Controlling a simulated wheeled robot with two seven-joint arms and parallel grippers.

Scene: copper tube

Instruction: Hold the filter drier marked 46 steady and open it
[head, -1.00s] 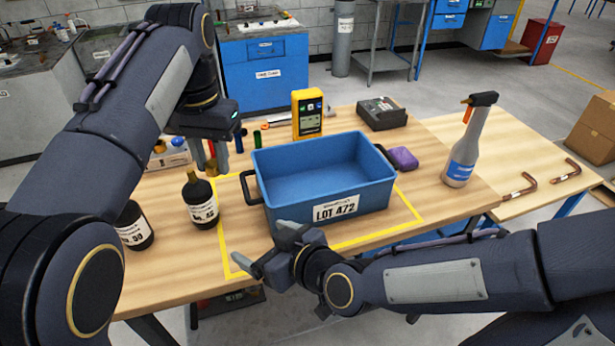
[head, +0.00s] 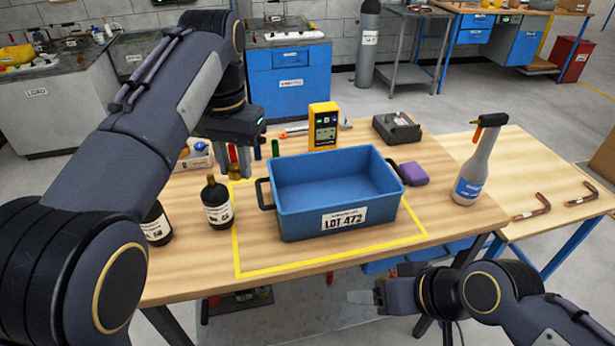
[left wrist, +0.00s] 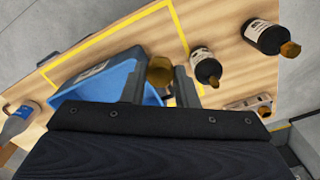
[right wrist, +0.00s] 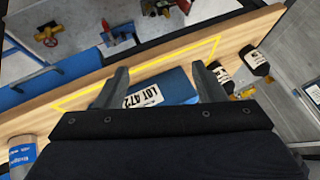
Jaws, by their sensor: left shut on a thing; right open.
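Two black bottle-shaped filter driers stand upright on the left of the bench: one (head: 217,203) beside the yellow outline, another (head: 157,223) further left. Their white label numbers are too small to read surely; which is 46 I cannot tell. My left gripper (head: 236,168) is above and behind the nearer drier, shut on a brass-coloured piece (left wrist: 160,70), apart from both driers. My right gripper (right wrist: 165,85) is open and empty, in front of the bench's front edge.
A blue bin (head: 335,193) marked LOT 472 stands inside the yellow outline. Behind are a yellow meter (head: 323,127), coloured tubes (head: 258,150) and a dark device (head: 397,128). The outline's front strip is clear.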

